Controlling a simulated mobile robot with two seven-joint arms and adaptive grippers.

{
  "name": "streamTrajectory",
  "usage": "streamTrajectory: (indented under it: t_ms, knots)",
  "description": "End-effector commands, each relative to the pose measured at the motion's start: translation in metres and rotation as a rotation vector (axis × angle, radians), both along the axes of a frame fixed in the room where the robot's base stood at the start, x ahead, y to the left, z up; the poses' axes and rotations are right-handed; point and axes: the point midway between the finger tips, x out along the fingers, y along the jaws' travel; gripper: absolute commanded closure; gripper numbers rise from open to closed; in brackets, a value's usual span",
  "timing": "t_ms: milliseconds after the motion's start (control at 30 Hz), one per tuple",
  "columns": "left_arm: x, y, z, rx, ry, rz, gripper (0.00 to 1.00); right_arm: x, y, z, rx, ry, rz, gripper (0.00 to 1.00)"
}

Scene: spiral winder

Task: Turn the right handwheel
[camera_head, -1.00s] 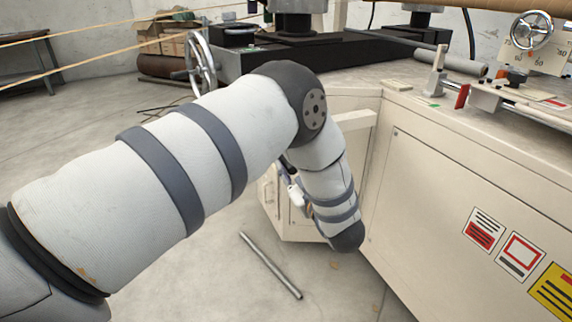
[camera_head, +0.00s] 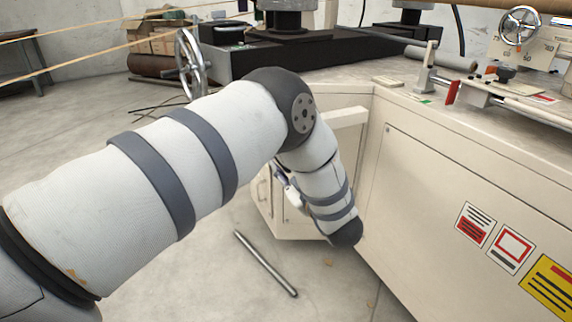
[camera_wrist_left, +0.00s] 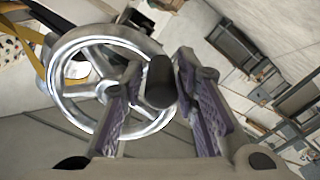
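In the head view, one chrome handwheel (camera_head: 190,62) stands at the left behind my left arm, and a smaller handwheel (camera_head: 519,27) sits at the upper right on the machine. In the left wrist view, a chrome handwheel (camera_wrist_left: 72,92) fills the left side, with a dark handle knob (camera_wrist_left: 160,80) sticking out towards the camera. My left gripper (camera_wrist_left: 158,88) is open, its two fingers on either side of the knob; I cannot tell whether either touches it. In the head view my forearm mostly hides this gripper. I cannot tell which wheel is at it. My right gripper is out of view.
A cream machine cabinet (camera_head: 430,190) with warning labels fills the right. A metal rod (camera_head: 266,264) lies on the floor in front. Tan cords (camera_head: 95,32) stretch across the upper left. Boxes (camera_head: 150,38) stand at the back. Open floor lies at the left.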

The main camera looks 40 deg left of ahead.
Motion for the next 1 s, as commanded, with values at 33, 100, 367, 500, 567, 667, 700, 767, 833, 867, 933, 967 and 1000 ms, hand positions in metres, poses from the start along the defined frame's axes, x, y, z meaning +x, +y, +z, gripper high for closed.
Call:
streamTrajectory:
  t_ms: [33, 100, 367, 500, 567, 667, 700, 767, 833, 867, 933, 967, 1000]
  knots:
    - [0.000, 0.000, 0.000, 0.001, 0.000, 0.001, 0.59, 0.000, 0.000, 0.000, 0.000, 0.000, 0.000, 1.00]
    - [0.000, 0.000, 0.000, 0.001, 0.001, 0.001, 0.59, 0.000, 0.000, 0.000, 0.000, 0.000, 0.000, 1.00]
    - [-0.002, -0.005, 0.000, 0.001, 0.002, 0.001, 0.59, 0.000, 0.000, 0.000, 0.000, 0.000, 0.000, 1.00]
    - [-0.013, -0.033, 0.000, 0.001, 0.003, -0.001, 0.59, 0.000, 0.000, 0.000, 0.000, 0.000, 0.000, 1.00]
    - [-0.020, -0.049, 0.000, 0.002, 0.004, -0.004, 0.59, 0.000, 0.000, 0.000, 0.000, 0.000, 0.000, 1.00]
    - [-0.031, -0.074, 0.000, 0.002, 0.002, -0.002, 0.59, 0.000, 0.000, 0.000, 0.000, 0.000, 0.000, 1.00]
    - [-0.034, -0.083, 0.000, 0.002, 0.002, -0.003, 0.59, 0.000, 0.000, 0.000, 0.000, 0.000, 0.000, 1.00]
    - [-0.039, -0.093, 0.000, 0.001, 0.002, -0.001, 0.59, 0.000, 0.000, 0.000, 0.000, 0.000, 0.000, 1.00]
    - [-0.042, -0.103, 0.000, 0.002, 0.000, -0.001, 0.59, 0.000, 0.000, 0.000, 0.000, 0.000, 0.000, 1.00]
    - [-0.044, -0.105, 0.000, 0.001, 0.001, 0.001, 0.59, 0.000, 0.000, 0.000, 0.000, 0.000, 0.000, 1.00]
    - [-0.046, -0.110, 0.000, 0.002, 0.000, 0.001, 0.59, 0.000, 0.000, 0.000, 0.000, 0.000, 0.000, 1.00]
    - [-0.046, -0.111, 0.000, 0.002, 0.000, 0.001, 0.59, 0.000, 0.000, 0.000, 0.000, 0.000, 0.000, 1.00]
    - [-0.047, -0.111, 0.001, 0.002, 0.000, 0.001, 0.59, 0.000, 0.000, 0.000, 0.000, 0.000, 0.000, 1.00]
